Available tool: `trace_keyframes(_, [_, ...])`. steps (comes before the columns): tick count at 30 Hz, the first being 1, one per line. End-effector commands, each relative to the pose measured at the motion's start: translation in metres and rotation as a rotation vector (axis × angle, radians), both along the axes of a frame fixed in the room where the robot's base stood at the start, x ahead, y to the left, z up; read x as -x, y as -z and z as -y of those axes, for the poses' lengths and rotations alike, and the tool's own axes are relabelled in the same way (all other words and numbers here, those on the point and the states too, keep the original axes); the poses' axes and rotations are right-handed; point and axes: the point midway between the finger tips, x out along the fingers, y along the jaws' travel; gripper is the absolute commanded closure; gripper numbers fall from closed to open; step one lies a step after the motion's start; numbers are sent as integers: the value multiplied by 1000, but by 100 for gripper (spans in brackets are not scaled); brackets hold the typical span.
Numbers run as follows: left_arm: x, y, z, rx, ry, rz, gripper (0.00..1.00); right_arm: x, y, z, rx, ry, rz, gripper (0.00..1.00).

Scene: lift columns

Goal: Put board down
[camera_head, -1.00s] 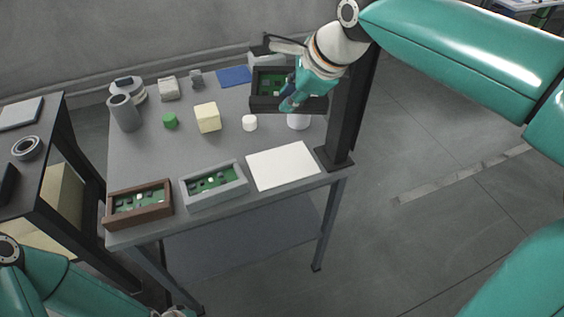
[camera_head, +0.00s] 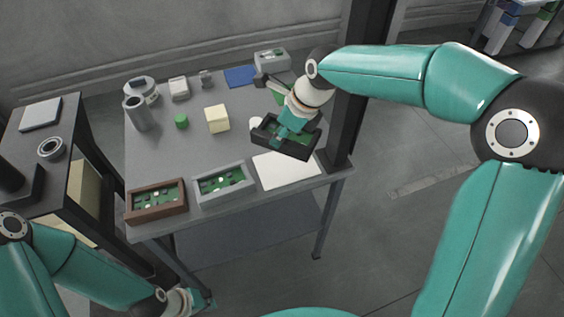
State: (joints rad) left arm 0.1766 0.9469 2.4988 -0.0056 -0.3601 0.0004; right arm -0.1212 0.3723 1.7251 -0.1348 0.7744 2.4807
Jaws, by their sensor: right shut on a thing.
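The board I hold is a green panel with a raised black frame (camera_head: 298,148). It is tilted above the right part of the table, just behind the white sheet. My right gripper (camera_head: 279,139) is shut on it and hides part of its green face. A brown-framed green board (camera_head: 157,213) and a grey-framed green board (camera_head: 224,196) lie along the table's front edge. My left gripper (camera_head: 203,301) is low at the bottom, in front of the table and away from the boards. Its fingers are too small to read.
A white sheet (camera_head: 286,181) lies at the table's front right, beside a dark post (camera_head: 342,140). The table's middle is clear.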

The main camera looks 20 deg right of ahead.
Motion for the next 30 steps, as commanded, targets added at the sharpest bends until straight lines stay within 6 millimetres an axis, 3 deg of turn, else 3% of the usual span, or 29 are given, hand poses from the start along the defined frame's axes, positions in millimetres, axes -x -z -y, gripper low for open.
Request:
trace_keyframes(3, [0, 0, 0, 0, 0, 0, 100, 1, 31, 0, 1, -1, -5, 100])
trace_keyframes(7, [0, 0, 0, 0, 0, 0, 100, 0, 54, 0, 0, -1, -1, 100])
trace_keyframes(14, [0, -1, 0, 0, 0, 0, 100, 0, 70, 0, 1, -1, 1, 100])
trace_keyframes(21, [0, -2, 0, 0, 0, 0, 100, 0, 103, 0, 2, -3, -1, 100])
trace_keyframes(30, [0, -1, 0, 0, 0, 0, 100, 0, 107, 0, 1, -2, 4, 100])
